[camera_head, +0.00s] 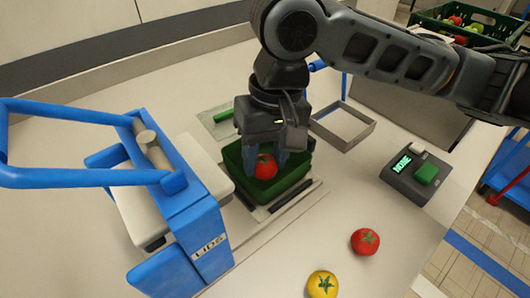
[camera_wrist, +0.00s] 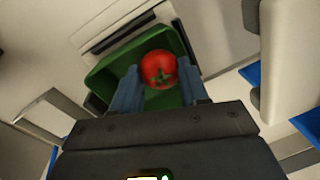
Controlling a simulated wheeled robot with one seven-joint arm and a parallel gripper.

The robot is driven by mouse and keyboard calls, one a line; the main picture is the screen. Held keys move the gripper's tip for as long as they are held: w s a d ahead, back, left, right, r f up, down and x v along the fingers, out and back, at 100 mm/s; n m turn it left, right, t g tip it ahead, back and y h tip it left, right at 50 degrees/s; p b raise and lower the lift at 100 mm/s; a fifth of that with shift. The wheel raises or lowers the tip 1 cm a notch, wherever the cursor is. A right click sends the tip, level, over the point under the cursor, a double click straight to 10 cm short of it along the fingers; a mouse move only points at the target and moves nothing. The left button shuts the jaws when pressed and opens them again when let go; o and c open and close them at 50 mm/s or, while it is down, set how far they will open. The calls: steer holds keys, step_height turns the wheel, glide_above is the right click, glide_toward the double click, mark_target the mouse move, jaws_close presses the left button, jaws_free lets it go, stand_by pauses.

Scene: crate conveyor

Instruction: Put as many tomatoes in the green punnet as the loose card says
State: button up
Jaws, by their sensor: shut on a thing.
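My gripper (camera_head: 268,158) points down over the green punnet (camera_head: 237,172) and is shut on a red tomato (camera_head: 266,168). The tomato is inside the punnet's outline; I cannot tell whether it touches the floor. In the wrist view the tomato (camera_wrist: 160,69) sits between the blue fingertips (camera_wrist: 160,84), with the punnet (camera_wrist: 105,78) around it. No other tomato shows in the visible part of the punnet. Another red tomato (camera_head: 365,241) and a yellow tomato (camera_head: 322,285) lie on the table at the front right. I cannot make out a readable card.
A blue-and-white machine marked LIDS (camera_head: 205,240) stands left of the punnet. A grey open frame (camera_head: 343,125) lies behind it on the right. A dark box with a green button (camera_head: 426,173) stands at right. A crate of produce (camera_head: 508,28) is at the back right.

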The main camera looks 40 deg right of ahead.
stand_by(0.3)
steer(key=o, duration=1.1)
steer(key=shift+r, duration=0.1)
steer(key=shift+r+p, duration=3.5)
steer(key=shift+p, duration=0.1)
steer(key=shift+f, duration=0.1)
